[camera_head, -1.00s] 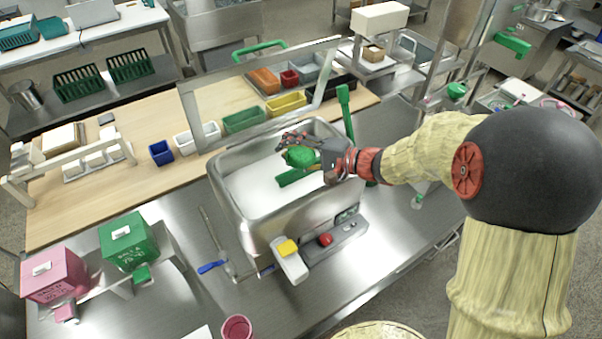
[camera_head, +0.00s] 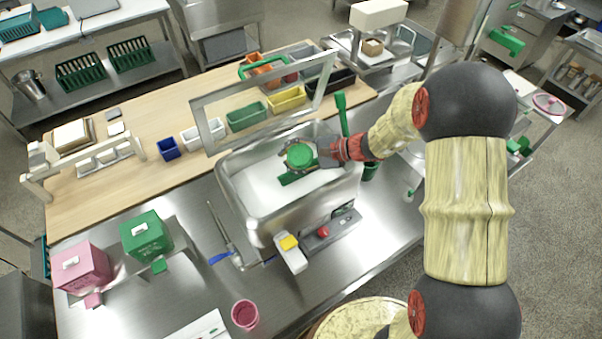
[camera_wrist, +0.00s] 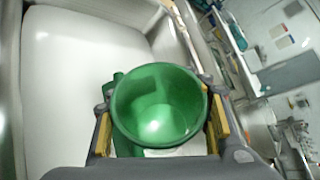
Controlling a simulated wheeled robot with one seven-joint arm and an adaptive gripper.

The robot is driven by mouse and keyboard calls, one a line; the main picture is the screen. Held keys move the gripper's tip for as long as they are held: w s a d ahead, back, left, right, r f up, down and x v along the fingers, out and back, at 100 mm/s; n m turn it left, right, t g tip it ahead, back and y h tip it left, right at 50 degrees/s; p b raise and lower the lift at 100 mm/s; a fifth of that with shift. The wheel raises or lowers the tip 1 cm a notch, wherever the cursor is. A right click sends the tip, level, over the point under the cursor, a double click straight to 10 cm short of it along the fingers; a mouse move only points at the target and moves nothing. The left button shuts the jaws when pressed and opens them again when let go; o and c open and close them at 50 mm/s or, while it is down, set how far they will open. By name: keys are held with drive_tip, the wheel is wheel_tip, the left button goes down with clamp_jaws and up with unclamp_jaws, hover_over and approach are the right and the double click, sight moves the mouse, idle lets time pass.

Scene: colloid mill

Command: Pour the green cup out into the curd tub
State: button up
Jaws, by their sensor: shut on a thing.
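My gripper (camera_head: 301,154) is shut on the green cup (camera_head: 298,157) and holds it over the curd tub (camera_head: 236,208). The tub is a steel basin with a smooth white mass inside. In the head view the cup's round green face points up towards the camera, so it looks near upright. In the wrist view the cup (camera_wrist: 158,112) sits between both fingers with its mouth towards the camera. Its inside is bare green with a bright glint at the bottom, and I see no contents. The cup's outer underside is hidden.
A green handle (camera_head: 341,114) stands at the tub's right wall, and a green bar (camera_head: 297,178) shows below the cup. A tilted steel frame (camera_head: 262,100) rises behind the tub. A pink cup (camera_head: 245,314), green box (camera_head: 146,235) and pink box (camera_head: 80,268) stand in front and left.

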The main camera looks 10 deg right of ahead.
drive_tip(key=shift+w+f+m+g+p, duration=0.1)
drive_tip(key=shift+w+m+g+p, duration=0.15)
drive_tip(key=shift+p, duration=0.5)
drive_tip(key=w+f+m+g+p, duration=0.1)
drive_tip(key=w+m+g+p, duration=0.1)
drive_tip(key=p, duration=0.2)
drive_tip(key=shift+d+f, duration=0.1)
drive_tip(key=shift+f, duration=0.05)
drive_tip(key=shift+w+d+r+m+g+p, duration=0.1)
drive_tip(key=shift+w+r+m+g+p, duration=0.3)
drive_tip(key=shift+r+p, duration=0.8)
drive_tip(key=shift+w+a+r+m+g+p, duration=0.1)
drive_tip(key=shift+w+r+m+g+p, duration=0.5)
drive_tip(key=shift+p, duration=0.85)
drive_tip(key=shift+w+d+r+m+g+p, duration=0.15)
drive_tip(key=shift+r+m+p, duration=0.1)
drive_tip(key=shift+r+p, duration=1)
drive_tip(key=shift+f, duration=0.1)
drive_tip(key=shift+s, duration=0.1)
